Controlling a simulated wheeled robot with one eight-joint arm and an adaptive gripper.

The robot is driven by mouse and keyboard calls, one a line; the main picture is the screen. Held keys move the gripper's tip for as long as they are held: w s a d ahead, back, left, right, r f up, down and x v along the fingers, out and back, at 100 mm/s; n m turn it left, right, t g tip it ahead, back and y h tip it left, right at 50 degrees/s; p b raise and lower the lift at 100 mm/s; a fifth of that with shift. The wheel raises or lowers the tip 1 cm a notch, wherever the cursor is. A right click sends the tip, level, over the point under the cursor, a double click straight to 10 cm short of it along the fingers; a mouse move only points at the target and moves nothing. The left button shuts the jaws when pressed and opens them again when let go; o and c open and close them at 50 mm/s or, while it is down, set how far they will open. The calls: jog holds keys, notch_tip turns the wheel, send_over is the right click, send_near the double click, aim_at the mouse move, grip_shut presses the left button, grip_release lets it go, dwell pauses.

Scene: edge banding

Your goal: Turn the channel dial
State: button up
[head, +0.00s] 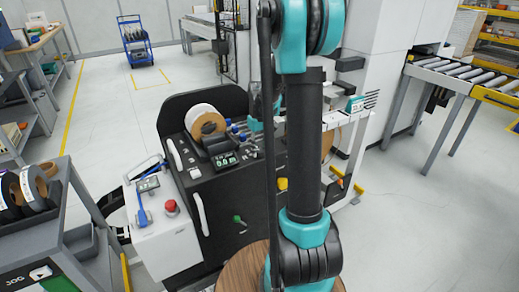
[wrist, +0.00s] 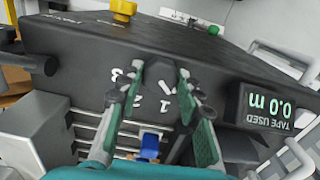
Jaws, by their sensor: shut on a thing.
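The channel dial (wrist: 160,76) is a dark knob on a black panel in the wrist view, with white numerals such as 1, 2 and 3 around it. The panel appears upside down there. My gripper (wrist: 160,71) has its two green-and-grey fingers on either side of the dial, shut on it at the fingertips. A white mark shows near the dial, but its exact pointing is hard to read. In the head view the dial is hidden behind my arm.
A display (wrist: 268,108) reading "TAPE USED 0.0 m" sits close beside the right finger. A yellow knob (wrist: 123,8) and a blue part (wrist: 150,145) are nearby. The black banding machine (head: 222,195) carries a tape roll (head: 207,122). A white control box (head: 165,235) stands at its left.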

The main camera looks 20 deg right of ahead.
aim_at(259, 150)
jog(key=shift+n, duration=1.9)
jog(key=o, duration=1.2)
jog(key=shift+c, duration=0.2)
notch_tip(259, 150, up, 12)
